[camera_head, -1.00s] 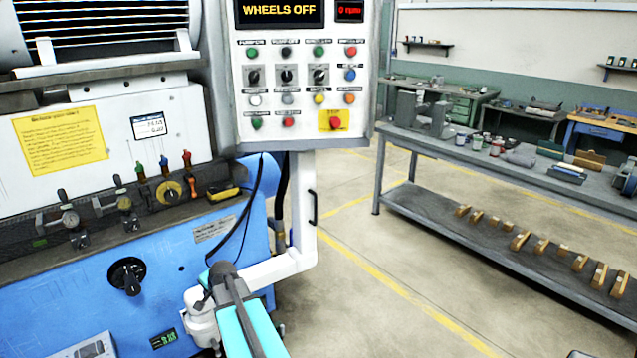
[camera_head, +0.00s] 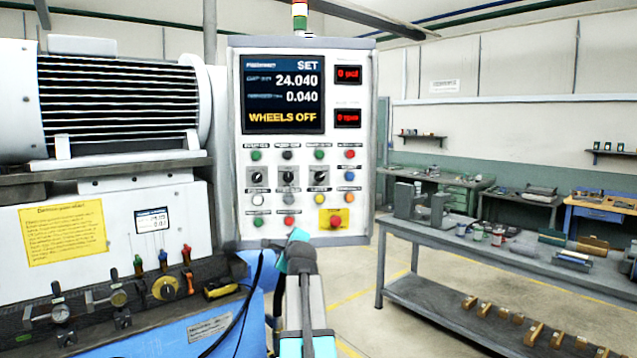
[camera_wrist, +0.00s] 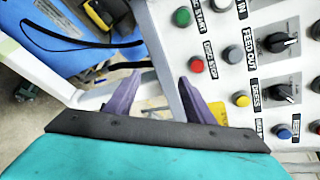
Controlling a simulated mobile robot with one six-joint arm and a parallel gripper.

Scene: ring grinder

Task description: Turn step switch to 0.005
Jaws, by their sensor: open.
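The control panel (camera_head: 362,207) stands upright in the middle of the head view. It has a row of three black rotary knobs: left (camera_head: 255,176), middle (camera_head: 288,176) and right (camera_head: 320,176). Their labels are too small to read there, so I cannot tell which is the step switch. In the wrist view, black knobs (camera_wrist: 278,42) (camera_wrist: 284,93) lie to the right of my gripper (camera_wrist: 157,88). My gripper's two purple fingers are apart and empty, left of the panel's buttons. In the head view my arm reaches up to the panel's lower edge.
The panel's screen (camera_head: 283,95) reads SET, 24.040, 0.040 and WHEELS OFF. Coloured buttons surround the knobs, with a red stop button (camera_head: 335,222) on yellow below. The blue grinder (camera_head: 150,345) is at left. A metal workbench (camera_head: 420,235) stands at right.

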